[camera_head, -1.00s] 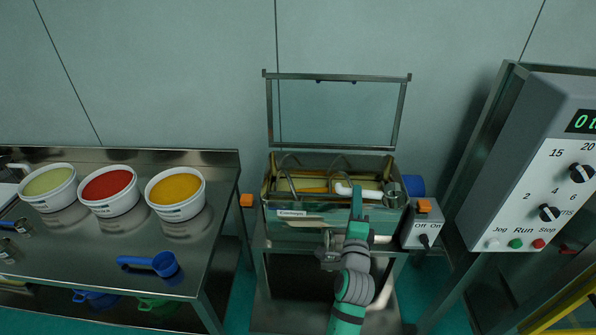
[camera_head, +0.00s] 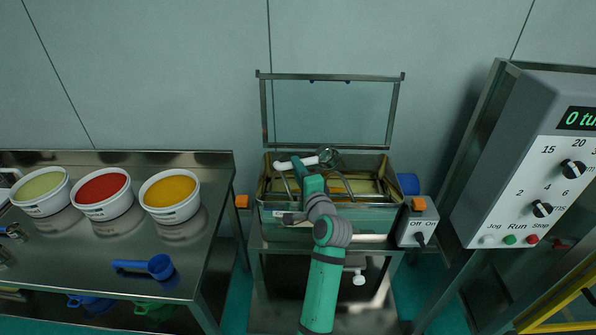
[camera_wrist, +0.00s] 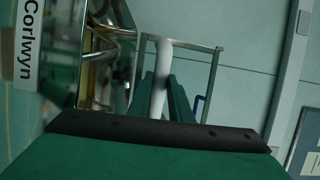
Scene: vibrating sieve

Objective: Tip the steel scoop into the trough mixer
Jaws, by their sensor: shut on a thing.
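The steel scoop has a white handle (camera_head: 295,163) and a round metal bowl (camera_head: 328,157). My gripper (camera_head: 307,164) is shut on the white handle and holds the scoop above the trough mixer (camera_head: 350,216). The bowl is to the right of the gripper, over the back part of the trough; I cannot tell what is in it. The mixer's lid frame (camera_head: 330,77) stands open behind, and yellowish parts and curved steel bars show inside. In the wrist view the handle (camera_wrist: 149,72) runs between my fingers (camera_wrist: 160,88); the bowl is not visible there.
A switch box (camera_head: 417,232) sits at the mixer's right side. A control cabinet (camera_head: 540,185) stands further right. A steel table (camera_head: 80,255) on the left holds tubs of green, red and yellow (camera_head: 170,196) material and a blue scoop (camera_head: 158,266).

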